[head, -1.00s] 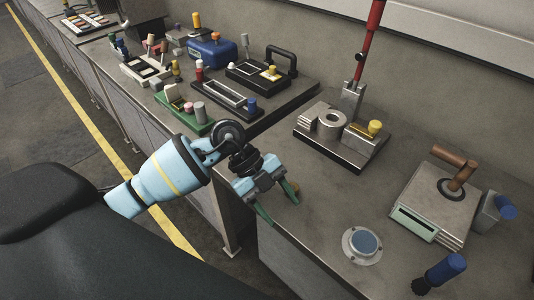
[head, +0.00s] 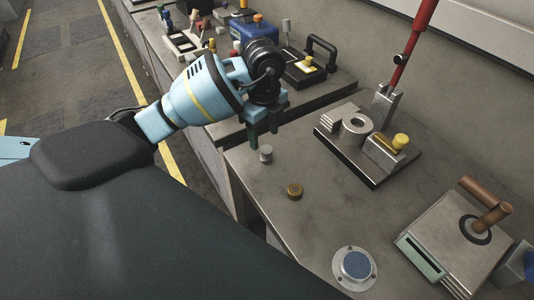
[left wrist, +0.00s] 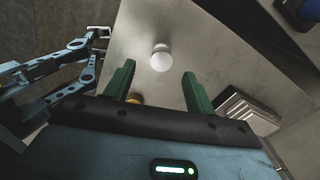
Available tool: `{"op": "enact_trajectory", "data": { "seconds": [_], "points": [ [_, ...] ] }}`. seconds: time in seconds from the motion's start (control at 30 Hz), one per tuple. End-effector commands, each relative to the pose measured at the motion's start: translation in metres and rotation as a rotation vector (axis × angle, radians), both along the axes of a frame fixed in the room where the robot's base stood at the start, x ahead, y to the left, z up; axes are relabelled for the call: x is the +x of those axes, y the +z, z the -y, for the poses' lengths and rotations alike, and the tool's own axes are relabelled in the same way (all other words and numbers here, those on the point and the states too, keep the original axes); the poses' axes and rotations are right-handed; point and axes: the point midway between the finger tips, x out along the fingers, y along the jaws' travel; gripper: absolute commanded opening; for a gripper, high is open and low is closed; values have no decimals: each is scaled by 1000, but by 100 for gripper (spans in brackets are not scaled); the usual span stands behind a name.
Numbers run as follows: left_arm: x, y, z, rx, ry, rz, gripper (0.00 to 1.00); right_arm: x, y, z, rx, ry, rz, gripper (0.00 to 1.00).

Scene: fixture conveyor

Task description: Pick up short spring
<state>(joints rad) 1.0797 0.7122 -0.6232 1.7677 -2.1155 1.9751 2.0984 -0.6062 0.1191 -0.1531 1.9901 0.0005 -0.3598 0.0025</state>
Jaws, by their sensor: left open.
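My left gripper (head: 263,138) is open, its two green fingers pointing down over the near-left part of the bench. A small grey cylinder with a pale round top (head: 266,153) stands upright just below the fingers. In the left wrist view it (left wrist: 161,57) shows between and beyond the open fingertips (left wrist: 158,74), apart from both. A short brass-coloured round piece (head: 294,190) sits on the bench to the right and nearer. I cannot tell which of these is the short spring. My right gripper is not in view.
A metal fixture with a red lever (head: 365,155) stands behind to the right. A round blue-topped disc (head: 356,266) and a box with a brown handle (head: 450,243) are nearer. Bare bench lies between. A second bench with several parts is at the back.

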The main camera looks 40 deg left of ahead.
Motion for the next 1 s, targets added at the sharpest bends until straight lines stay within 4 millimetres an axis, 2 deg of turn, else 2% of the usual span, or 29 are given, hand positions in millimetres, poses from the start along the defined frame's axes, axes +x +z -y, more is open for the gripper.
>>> {"op": "enact_trajectory", "data": {
  "seconds": [0.13, 0.37, 0.7, 1.0],
  "points": [
    [-1, -18, 1, 0, -1, -4, 55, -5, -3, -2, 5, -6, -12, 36],
    [0, -24, 1, -2, -2, -3, 55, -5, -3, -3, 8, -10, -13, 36],
    [2, -67, 2, -2, -2, -3, 55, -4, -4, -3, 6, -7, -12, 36],
    [2, -71, 2, -1, -3, 0, 55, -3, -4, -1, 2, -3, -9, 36]
  ]
}}
